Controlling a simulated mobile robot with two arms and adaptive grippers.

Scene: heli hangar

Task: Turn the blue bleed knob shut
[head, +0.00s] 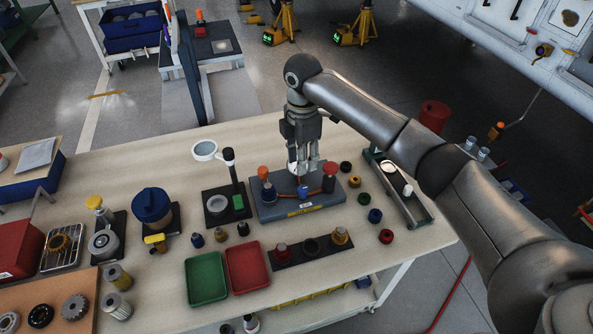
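The test block (330,205) is a grey-blue plate with a yellow label on its front edge, lying on the workbench. A small blue knob (303,192) sits near its middle front. An orange-topped fitting (264,173) stands at the block's left and a red-topped fitting (329,170) at its right. My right gripper (303,171) points down over the block, its fingertips just above and behind the blue knob. The gap between its fingers is too small to judge, and contact with the knob cannot be made out. My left gripper is out of view.
A magnifier stand (217,200) is close on the left. A tray (403,200) and several small caps lie to the right. A green bin (206,279), a red bin (248,269) and a dark rack (312,249) lie in front. The bench's back left is clear.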

